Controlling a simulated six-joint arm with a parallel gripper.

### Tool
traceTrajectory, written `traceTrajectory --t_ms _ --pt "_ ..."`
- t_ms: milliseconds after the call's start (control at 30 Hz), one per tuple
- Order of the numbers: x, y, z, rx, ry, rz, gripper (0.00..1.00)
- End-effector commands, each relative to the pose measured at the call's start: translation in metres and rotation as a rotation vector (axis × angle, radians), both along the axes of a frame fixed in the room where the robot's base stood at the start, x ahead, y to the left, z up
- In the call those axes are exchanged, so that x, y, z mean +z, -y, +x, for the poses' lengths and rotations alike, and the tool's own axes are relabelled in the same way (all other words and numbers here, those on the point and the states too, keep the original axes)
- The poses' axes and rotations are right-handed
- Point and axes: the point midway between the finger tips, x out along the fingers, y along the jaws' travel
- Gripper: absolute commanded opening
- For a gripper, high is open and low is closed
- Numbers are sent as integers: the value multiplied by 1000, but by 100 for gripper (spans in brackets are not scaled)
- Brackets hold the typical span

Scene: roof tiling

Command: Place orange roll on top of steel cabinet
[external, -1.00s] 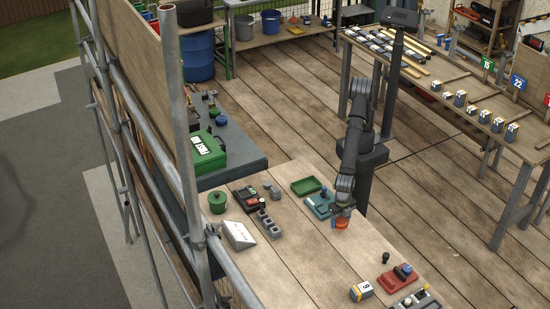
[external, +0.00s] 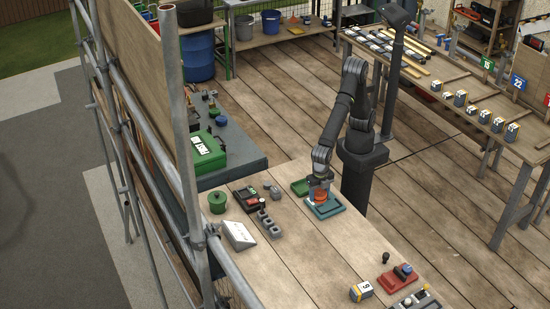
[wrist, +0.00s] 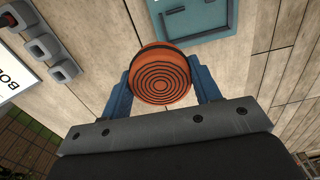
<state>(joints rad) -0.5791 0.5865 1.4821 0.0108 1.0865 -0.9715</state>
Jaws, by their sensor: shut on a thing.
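The orange roll (external: 320,197) is held in my gripper (external: 320,189) over the bench near the teal tray. In the wrist view the roll (wrist: 160,78) sits between the two blue fingers, its ringed dark and orange end facing the camera. My gripper (wrist: 160,90) is shut on it. Whether the roll is clear of the surface below is hard to tell. A long grey-topped unit (external: 241,153), which looks like the steel cabinet, stands left of and behind the bench. A green case (external: 203,153) lies on its top, with several small items behind it.
The teal tray (external: 330,211) and a green tray (external: 297,190) lie by my gripper. A green roll (external: 217,203), a dark red-and-black item (external: 246,200) and a white sloped box (external: 239,235) are at left. Scaffold poles (external: 190,170) run along the left. The cabinet's near top looks clear.

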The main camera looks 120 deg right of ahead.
Motion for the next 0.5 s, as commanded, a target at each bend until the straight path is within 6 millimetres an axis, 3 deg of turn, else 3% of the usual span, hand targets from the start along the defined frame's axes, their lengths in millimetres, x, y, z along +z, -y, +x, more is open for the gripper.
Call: traceTrajectory --t_ms 167,500 --pt "1 43 34 -95 0 -1 32" --pt "6 175 104 -349 2 0 32"
